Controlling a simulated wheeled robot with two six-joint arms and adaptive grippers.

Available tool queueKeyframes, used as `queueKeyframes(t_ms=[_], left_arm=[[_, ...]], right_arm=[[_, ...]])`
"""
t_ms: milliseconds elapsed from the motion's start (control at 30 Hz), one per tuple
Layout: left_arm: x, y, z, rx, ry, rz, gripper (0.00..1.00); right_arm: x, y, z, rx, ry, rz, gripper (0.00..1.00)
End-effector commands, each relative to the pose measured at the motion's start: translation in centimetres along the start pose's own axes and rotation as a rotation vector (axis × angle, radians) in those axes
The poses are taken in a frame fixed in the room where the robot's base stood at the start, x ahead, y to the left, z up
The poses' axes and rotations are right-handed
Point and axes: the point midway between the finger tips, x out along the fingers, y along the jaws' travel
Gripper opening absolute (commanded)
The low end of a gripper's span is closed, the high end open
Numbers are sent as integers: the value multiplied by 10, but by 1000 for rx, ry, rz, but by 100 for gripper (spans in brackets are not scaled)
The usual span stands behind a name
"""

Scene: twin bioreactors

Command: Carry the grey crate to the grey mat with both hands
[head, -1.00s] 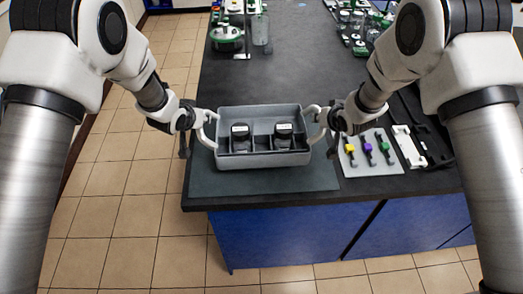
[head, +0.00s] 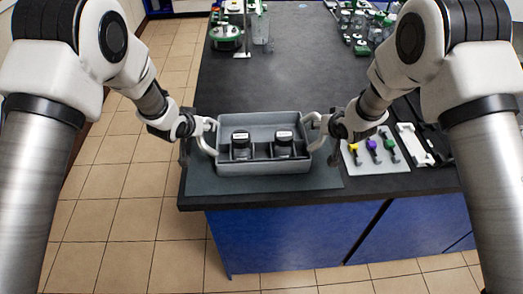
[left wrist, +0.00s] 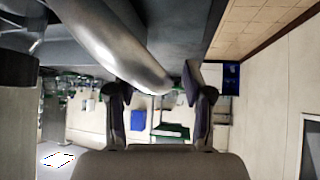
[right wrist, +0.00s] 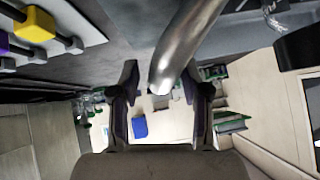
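The grey crate (head: 263,166) is upright over the dark grey mat (head: 290,184), near the worktop's front edge, and appears to rest on it. The mat shows around its front and sides. My left gripper (head: 198,134) is around the crate's left handle, and my right gripper (head: 325,132) is around the right one. In the left wrist view the handle (left wrist: 125,45) passes between spread fingers. In the right wrist view the handle (right wrist: 185,45) does too, with a gap beside it.
Two dark-capped bottles (head: 241,145) stand in the crate's compartments. A light tray (head: 376,160) with coloured pieces lies close on the right, beside a white rack (head: 414,145). Glassware (head: 260,27) stands at the back. The worktop behind the crate (head: 270,80) is clear.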

Motion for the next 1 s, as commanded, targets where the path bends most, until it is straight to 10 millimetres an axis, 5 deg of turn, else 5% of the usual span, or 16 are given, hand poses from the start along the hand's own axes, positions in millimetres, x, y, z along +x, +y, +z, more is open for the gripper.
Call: queueKeyframes(t_ms=[267, 700, 867, 1000], left_arm=[[-12, 1, -2, 2, 3, 1, 51], [-111, 0, -1, 1, 3, 0, 51], [-121, 0, 0, 0, 1, 0, 51], [-121, 0, 0, 0, 1, 0, 51]], right_arm=[[0, -1, 0, -3, 0, -1, 46], [0, -1, 0, -5, 1, -2, 46], [-4, -1, 0, -5, 1, -2, 46], [-28, -2, -1, -5, 3, -2, 46]])
